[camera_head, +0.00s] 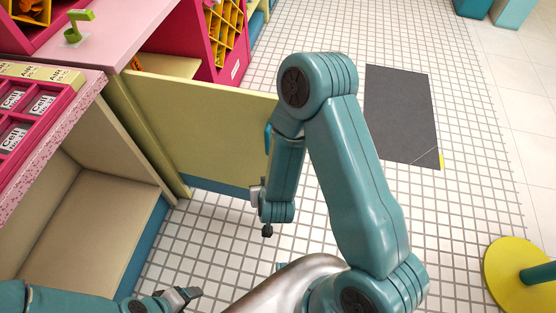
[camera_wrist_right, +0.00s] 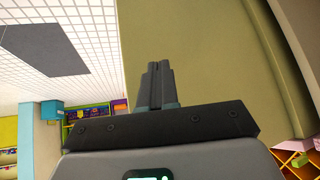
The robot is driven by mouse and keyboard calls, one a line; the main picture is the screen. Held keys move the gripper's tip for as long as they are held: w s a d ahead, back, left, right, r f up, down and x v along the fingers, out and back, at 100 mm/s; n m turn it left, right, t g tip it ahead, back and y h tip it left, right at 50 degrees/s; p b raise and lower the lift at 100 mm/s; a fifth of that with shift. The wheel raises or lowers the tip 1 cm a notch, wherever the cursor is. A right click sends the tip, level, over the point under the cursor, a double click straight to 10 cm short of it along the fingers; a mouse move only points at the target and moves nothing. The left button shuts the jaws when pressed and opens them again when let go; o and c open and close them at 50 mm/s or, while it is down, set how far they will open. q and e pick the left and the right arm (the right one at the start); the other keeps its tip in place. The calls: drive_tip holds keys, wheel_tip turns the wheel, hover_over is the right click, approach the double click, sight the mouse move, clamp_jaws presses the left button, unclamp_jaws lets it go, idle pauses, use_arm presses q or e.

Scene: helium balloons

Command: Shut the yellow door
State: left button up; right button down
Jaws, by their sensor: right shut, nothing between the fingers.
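The yellow door (camera_head: 205,125) is a pale yellow panel with a blue lower strip. It stands open, sticking out from the counter over the tiled floor, and the cabinet interior (camera_head: 95,215) shows to its left. My right arm hangs in front of the door's free edge and hides part of it. In the right wrist view, my right gripper (camera_wrist_right: 160,67) is shut and empty, in front of the yellow door (camera_wrist_right: 205,50); I cannot tell whether it touches. My left gripper (camera_head: 182,296) is low at the left, apart from the door, its jaws too small to judge.
A pink counter (camera_head: 100,38) with a green stand (camera_head: 75,28) runs along the left. A pink rack (camera_head: 25,110) of boxes sits on the near counter. A dark mat (camera_head: 400,115) lies on the floor at right, and a yellow round base (camera_head: 510,275) stands at lower right.

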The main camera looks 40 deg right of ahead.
use_arm(q)
wheel_tip(320, 180, down, 32)
drive_tip(key=w+a+b, duration=0.1)
drive_tip(key=b, duration=2.9)
drive_tip(key=shift+w+r+t+b, duration=0.2)
drive_tip(key=shift+w+t+b, duration=0.1)
drive_tip(key=shift+b, duration=0.1)
use_arm(e)
drive_tip(key=w+d+f+m+t+h, duration=0.1)
drive_tip(key=w+d+m+t+h, duration=0.3)
drive_tip(key=w+d+h, duration=0.4)
drive_tip(key=shift+d+h, duration=1.55)
drive_tip(key=shift+h, duration=0.05)
drive_tip(key=shift+w+d, duration=0.1)
drive_tip(key=shift+w, duration=0.05)
